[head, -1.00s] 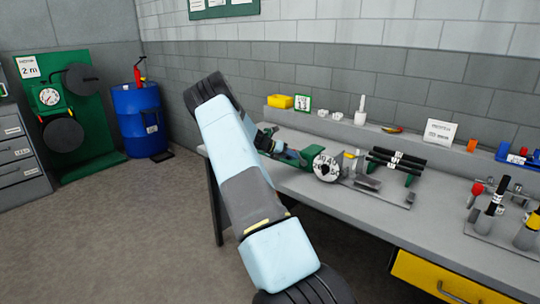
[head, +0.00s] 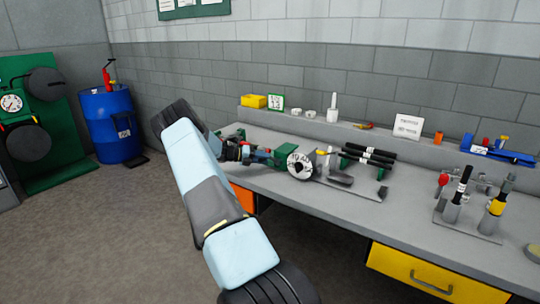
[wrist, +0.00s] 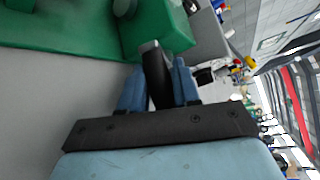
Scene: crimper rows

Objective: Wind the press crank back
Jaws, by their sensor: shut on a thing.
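The press (head: 281,158) is a green machine with a white marked disc (head: 300,165) on the workbench, in the middle of the head view. My gripper (head: 245,152) is at its left end. In the wrist view my gripper (wrist: 158,85) has its blue fingers shut on a dark upright handle with a grey end, which looks like the crank handle (wrist: 156,78). Green machine body (wrist: 160,27) lies just beyond the fingers. The crank arm and its angle cannot be made out in the head view.
The grey workbench (head: 330,217) has black bars (head: 368,157) on green stands right of the press. Upright tools (head: 458,194) stand farther right. A yellow drawer (head: 425,274) is below. A blue barrel (head: 113,125) stands on the floor at left.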

